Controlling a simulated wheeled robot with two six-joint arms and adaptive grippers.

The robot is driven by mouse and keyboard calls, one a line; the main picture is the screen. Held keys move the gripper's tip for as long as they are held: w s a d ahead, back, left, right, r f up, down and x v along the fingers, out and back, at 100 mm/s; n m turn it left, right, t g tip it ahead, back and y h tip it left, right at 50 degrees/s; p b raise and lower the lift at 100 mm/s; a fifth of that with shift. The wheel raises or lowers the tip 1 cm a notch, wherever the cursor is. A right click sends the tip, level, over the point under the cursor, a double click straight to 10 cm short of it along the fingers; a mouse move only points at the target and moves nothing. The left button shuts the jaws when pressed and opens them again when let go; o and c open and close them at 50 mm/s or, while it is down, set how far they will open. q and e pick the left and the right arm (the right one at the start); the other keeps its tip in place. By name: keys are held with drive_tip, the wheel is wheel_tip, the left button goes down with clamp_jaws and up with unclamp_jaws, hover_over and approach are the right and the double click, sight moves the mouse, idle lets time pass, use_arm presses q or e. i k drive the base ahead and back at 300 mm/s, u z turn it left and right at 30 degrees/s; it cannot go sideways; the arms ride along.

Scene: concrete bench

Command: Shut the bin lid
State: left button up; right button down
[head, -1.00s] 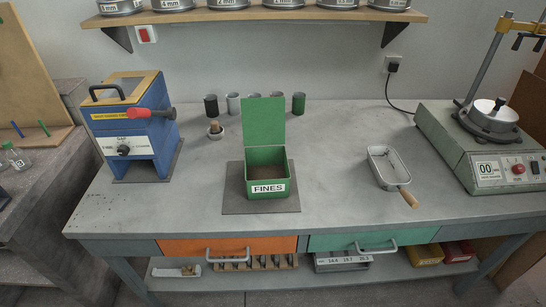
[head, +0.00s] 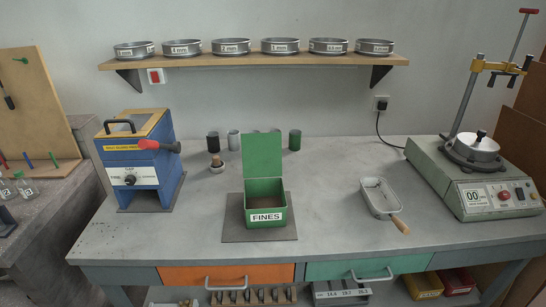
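The green bin (head: 266,216), labelled FINES, stands on a dark square mat (head: 232,230) near the middle of the bench. Its green lid (head: 262,156) stands upright at the back edge, so the bin is open. Dark material (head: 265,195) shows inside it. Neither of my grippers shows in the head view.
A blue machine (head: 150,165) with a red-ended handle stands left of the bin. A metal scoop (head: 381,197) lies to the right, before a sieve shaker (head: 475,185). Bench beside the mat is clear.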

sight(262, 152)
drive_tip(key=k, duration=0.25)
drive_tip(key=z, duration=1.25)
drive_tip(key=i, duration=1.05)
drive_tip(key=u, duration=1.55)
